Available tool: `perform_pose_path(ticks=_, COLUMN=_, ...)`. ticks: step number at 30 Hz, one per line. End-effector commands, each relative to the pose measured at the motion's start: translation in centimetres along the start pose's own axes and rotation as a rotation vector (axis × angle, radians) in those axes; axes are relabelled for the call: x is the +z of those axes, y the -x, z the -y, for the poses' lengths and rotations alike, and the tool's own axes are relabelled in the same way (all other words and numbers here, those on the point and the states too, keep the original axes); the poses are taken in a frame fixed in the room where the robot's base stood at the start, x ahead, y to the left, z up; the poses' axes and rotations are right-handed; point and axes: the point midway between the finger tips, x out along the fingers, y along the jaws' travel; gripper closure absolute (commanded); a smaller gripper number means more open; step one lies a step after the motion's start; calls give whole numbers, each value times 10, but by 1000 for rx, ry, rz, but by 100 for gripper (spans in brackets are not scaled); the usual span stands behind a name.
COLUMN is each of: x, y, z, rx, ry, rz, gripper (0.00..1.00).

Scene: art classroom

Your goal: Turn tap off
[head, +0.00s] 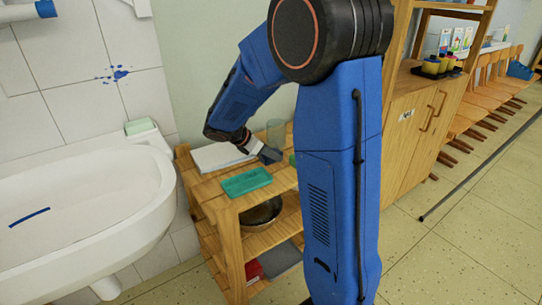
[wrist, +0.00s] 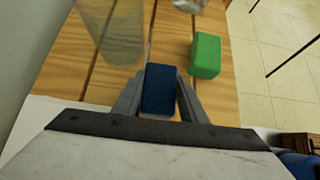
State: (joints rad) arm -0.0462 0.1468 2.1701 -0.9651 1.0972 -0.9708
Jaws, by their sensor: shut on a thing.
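My gripper (wrist: 159,98) is shut on a dark blue block (wrist: 160,88), with one grey finger on each side of it. In the head view my gripper (head: 262,150) is low over the top of a wooden shelf unit (head: 228,205). Whether the block touches the wood is unclear. A white sink (head: 95,205) stands left of the shelf, apart from my gripper. A white tube with a blue end (head: 46,9) shows at the top left edge; I cannot tell if it is the tap. No tap handle or running water is clearly visible.
On the shelf top are a clear glass (wrist: 118,35), a green block (wrist: 206,55), a teal box (head: 246,181) and white sheets (head: 215,157). A metal bowl (head: 262,214) sits below. A wooden cabinet (head: 415,125) stands right. The floor (head: 450,250) at right is mostly clear.

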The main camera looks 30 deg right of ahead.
Motion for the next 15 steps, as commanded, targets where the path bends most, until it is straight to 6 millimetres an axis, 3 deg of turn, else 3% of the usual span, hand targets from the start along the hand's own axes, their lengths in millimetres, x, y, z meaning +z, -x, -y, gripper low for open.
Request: perform_pose_path(ticks=15, x=57, y=53, z=0, rx=3, ry=-2, rz=0, gripper=86)
